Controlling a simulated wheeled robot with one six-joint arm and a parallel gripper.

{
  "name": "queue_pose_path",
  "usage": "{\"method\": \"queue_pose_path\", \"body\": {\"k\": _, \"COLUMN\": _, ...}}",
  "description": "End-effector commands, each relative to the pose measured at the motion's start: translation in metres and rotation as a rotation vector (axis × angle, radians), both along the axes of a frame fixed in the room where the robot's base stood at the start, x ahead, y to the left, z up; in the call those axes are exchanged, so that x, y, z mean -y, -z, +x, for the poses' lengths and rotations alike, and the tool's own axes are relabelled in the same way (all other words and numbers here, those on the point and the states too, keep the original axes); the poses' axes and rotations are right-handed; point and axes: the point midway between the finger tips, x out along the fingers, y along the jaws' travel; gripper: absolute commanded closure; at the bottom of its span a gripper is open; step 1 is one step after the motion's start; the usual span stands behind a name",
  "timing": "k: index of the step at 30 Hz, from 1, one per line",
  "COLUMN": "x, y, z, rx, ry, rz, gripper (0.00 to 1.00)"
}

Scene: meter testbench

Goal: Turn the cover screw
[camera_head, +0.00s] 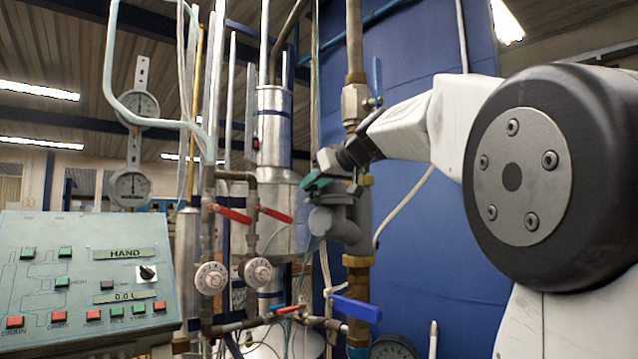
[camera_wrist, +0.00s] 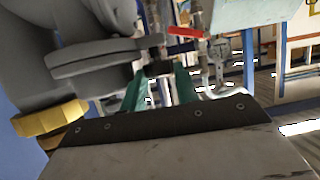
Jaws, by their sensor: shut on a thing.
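The grey meter (camera_head: 340,222) sits on the vertical brass pipe, and its round cover shows at the left of the wrist view (camera_wrist: 95,57). My gripper (camera_head: 314,182) is at the upper left of the meter, beside its cover. In the wrist view, the green fingers of my gripper (camera_wrist: 158,82) stand on either side of a small grey part, the cover screw (camera_wrist: 157,68), and are shut on it. The screw is mostly hidden by the fingers, and its turn angle cannot be seen.
A control panel (camera_head: 90,275) stands at the lower left. Red-handled valves (camera_head: 233,214) and white dials (camera_head: 211,278) are left of the meter. A blue valve handle (camera_head: 355,309) lies below it. A blue column (camera_head: 425,235) stands behind.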

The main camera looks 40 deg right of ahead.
Motion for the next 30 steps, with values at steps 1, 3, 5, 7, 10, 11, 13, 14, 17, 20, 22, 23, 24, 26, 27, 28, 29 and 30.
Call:
{"method": "queue_pose_path", "body": {"k": 1, "x": 0.0010, "y": 0.0021, "z": 0.0003, "rx": -0.004, "ry": -0.005, "rz": 0.001, "gripper": 0.92}}
{"method": "queue_pose_path", "body": {"k": 3, "x": 0.0009, "y": 0.0018, "z": 0.0003, "rx": -0.002, "ry": -0.010, "rz": 0.001, "gripper": 0.92}}
{"method": "queue_pose_path", "body": {"k": 5, "x": 0.0008, "y": 0.0017, "z": 0.0002, "rx": -0.002, "ry": -0.012, "rz": 0.000, "gripper": 0.92}}
{"method": "queue_pose_path", "body": {"k": 7, "x": 0.0007, "y": 0.0016, "z": 0.0003, "rx": -0.002, "ry": -0.013, "rz": 0.001, "gripper": 0.92}}
{"method": "queue_pose_path", "body": {"k": 10, "x": 0.0006, "y": 0.0014, "z": 0.0002, "rx": -0.002, "ry": -0.012, "rz": 0.000, "gripper": 0.92}}
{"method": "queue_pose_path", "body": {"k": 11, "x": 0.0006, "y": 0.0014, "z": 0.0002, "rx": -0.001, "ry": -0.012, "rz": 0.000, "gripper": 0.92}}
{"method": "queue_pose_path", "body": {"k": 13, "x": 0.0005, "y": 0.0012, "z": 0.0002, "rx": -0.001, "ry": -0.012, "rz": 0.000, "gripper": 0.92}}
{"method": "queue_pose_path", "body": {"k": 14, "x": 0.0006, "y": 0.0012, "z": 0.0002, "rx": -0.001, "ry": -0.012, "rz": 0.000, "gripper": 0.67}}
{"method": "queue_pose_path", "body": {"k": 17, "x": 0.0006, "y": 0.0008, "z": 0.0002, "rx": -0.001, "ry": -0.011, "rz": -0.001, "gripper": 0.47}}
{"method": "queue_pose_path", "body": {"k": 20, "x": 0.0017, "y": 0.0005, "z": 0.0000, "rx": 0.000, "ry": -0.009, "rz": -0.002, "gripper": 0.47}}
{"method": "queue_pose_path", "body": {"k": 22, "x": 0.0025, "y": 0.0002, "z": -0.0001, "rx": 0.001, "ry": -0.007, "rz": -0.001, "gripper": 0.47}}
{"method": "queue_pose_path", "body": {"k": 23, "x": 0.0027, "y": 0.0001, "z": -0.0001, "rx": 0.001, "ry": -0.007, "rz": -0.001, "gripper": 0.47}}
{"method": "queue_pose_path", "body": {"k": 24, "x": 0.0030, "y": 0.0001, "z": -0.0001, "rx": 0.002, "ry": -0.006, "rz": -0.002, "gripper": 0.47}}
{"method": "queue_pose_path", "body": {"k": 26, "x": 0.0034, "y": -0.0002, "z": -0.0002, "rx": 0.002, "ry": -0.005, "rz": -0.002, "gripper": 0.47}}
{"method": "queue_pose_path", "body": {"k": 27, "x": 0.0036, "y": -0.0003, "z": -0.0002, "rx": 0.002, "ry": -0.005, "rz": -0.002, "gripper": 0.47}}
{"method": "queue_pose_path", "body": {"k": 28, "x": 0.0037, "y": -0.0003, "z": -0.0002, "rx": 0.003, "ry": -0.004, "rz": -0.002, "gripper": 0.47}}
{"method": "queue_pose_path", "body": {"k": 29, "x": 0.0037, "y": -0.0005, "z": -0.0003, "rx": 0.003, "ry": -0.004, "rz": -0.002, "gripper": 0.47}}
{"method": "queue_pose_path", "body": {"k": 30, "x": 0.0038, "y": -0.0005, "z": -0.0002, "rx": 0.003, "ry": -0.005, "rz": -0.003, "gripper": 0.47}}
